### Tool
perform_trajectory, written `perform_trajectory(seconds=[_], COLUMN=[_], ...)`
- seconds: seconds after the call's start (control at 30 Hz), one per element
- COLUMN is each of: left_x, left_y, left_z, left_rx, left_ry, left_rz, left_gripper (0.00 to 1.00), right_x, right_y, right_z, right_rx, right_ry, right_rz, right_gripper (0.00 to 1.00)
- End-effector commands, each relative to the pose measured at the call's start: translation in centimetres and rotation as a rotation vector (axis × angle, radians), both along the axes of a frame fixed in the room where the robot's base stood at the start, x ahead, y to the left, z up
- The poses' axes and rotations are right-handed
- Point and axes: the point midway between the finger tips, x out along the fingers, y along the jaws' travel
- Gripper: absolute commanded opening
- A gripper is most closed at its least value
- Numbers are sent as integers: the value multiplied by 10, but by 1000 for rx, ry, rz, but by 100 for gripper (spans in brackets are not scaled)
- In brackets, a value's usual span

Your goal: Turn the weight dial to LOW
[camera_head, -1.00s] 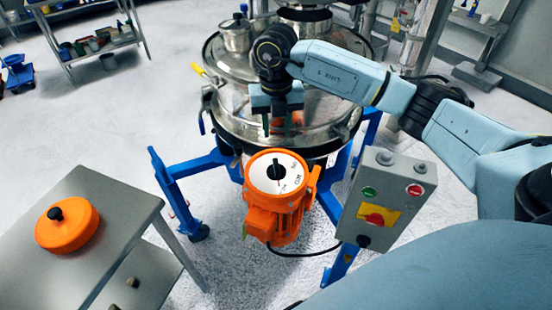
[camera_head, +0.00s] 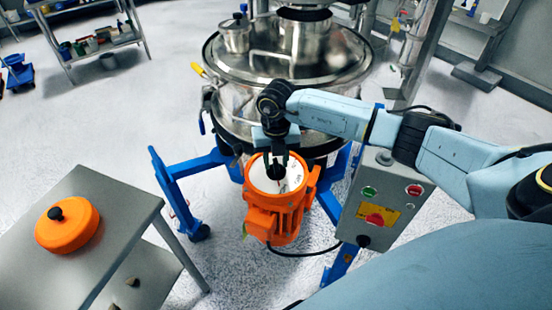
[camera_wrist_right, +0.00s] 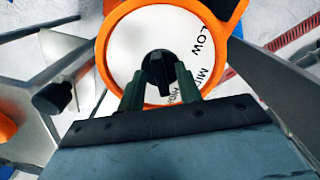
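The weight dial is a white disc (camera_head: 292,181) on top of the orange motor housing (camera_head: 273,221), with a black knob (camera_head: 275,171) at its middle. In the right wrist view the dial face (camera_wrist_right: 128,39) shows the word LOW at upper right and what looks like MID below it; lower lettering is partly hidden. My right gripper (camera_head: 276,160) is over the dial, pointing down. In the wrist view its two green fingers (camera_wrist_right: 160,76) are spread, one on each side of the black knob (camera_wrist_right: 159,67); I cannot tell whether they touch it. My left gripper is not in view.
The steel sifter drum (camera_head: 232,106) stands right behind the dial on blue legs (camera_head: 176,181). A grey control box (camera_head: 384,196) with buttons is to the right. A steel table (camera_head: 125,205) with an orange lid (camera_head: 67,226) is at the left.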

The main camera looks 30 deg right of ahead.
Motion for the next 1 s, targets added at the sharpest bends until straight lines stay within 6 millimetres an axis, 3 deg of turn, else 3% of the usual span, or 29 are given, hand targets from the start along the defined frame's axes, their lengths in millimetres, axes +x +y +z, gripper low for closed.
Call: perform_trajectory(seconds=[0.03, 0.27, 0.67, 1.0], left_x=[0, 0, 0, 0], left_y=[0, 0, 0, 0], left_z=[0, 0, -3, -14], left_rx=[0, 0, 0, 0], left_ry=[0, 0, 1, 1], left_rz=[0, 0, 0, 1], left_gripper=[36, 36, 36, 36], right_x=[0, 0, 0, 1], right_y=[0, 0, 0, 1], right_z=[0, 0, 0, -1], right_rx=[0, 0, 0, 0], right_ry=[0, 0, 0, 0], right_rz=[0, 0, 46, 280], right_gripper=[29, 0, 0, 0])
